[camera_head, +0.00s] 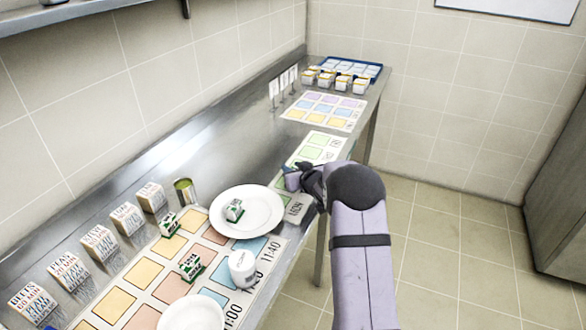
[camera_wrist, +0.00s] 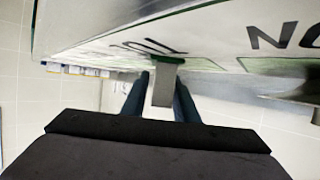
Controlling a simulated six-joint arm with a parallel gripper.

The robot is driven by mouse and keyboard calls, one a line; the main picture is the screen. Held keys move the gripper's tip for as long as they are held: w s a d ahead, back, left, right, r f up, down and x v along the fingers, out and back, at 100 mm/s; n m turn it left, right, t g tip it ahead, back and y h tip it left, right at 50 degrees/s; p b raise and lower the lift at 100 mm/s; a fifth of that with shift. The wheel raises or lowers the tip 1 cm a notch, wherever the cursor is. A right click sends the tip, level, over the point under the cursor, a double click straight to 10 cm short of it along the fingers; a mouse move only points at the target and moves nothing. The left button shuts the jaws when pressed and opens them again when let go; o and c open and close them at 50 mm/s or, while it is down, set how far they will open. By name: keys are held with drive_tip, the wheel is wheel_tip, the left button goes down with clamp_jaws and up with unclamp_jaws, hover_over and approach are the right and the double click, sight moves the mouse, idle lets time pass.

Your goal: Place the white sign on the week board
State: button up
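The week board (camera_head: 317,141) is a pale strip with green squares on the steel counter, with "MON" at its near end. My gripper (camera_head: 293,180) is low over its near part and hides some squares. In the wrist view the board's underside-like tilted surface (camera_wrist: 215,45) fills the top, with its lettering upside down. The white sign (camera_wrist: 163,88), greyish in shade with a green base, is between the two fingers of my gripper (camera_wrist: 162,92), which sit close on both sides. Its base is at or very near the board, beside the "TU" lettering; exact contact is unclear.
A large plate (camera_head: 262,222) with a small green-and-white block lies just left of my gripper. A white cup (camera_head: 242,268) and a second plate (camera_head: 192,315) are nearer. Several white upright cards (camera_head: 284,82) and a blue tray (camera_head: 345,66) stand farther back.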

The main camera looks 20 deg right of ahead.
drive_tip(key=shift+o, duration=0.3)
drive_tip(key=shift+r, duration=0.1)
drive_tip(key=shift+r, duration=0.15)
drive_tip(key=b+v, duration=0.1)
drive_tip(key=v, duration=1.1)
drive_tip(key=shift+s+a+r+g+p, duration=0.1)
drive_tip(key=shift+s+a+g+p, duration=0.15)
drive_tip(key=shift+s+g+p, duration=0.2)
drive_tip(key=s+a+g+p, duration=0.2)
drive_tip(key=s+a+g, duration=0.2)
drive_tip(key=s, duration=0.7)
drive_tip(key=s+a+g+p, duration=0.3)
drive_tip(key=s+a, duration=0.3)
drive_tip(key=s, duration=0.5)
drive_tip(key=s+a+g+p, duration=0.2)
drive_tip(key=s+a+g, duration=0.3)
drive_tip(key=s, duration=0.7)
drive_tip(key=shift+f+g+p, duration=0.35)
drive_tip(key=shift+f, duration=0.1)
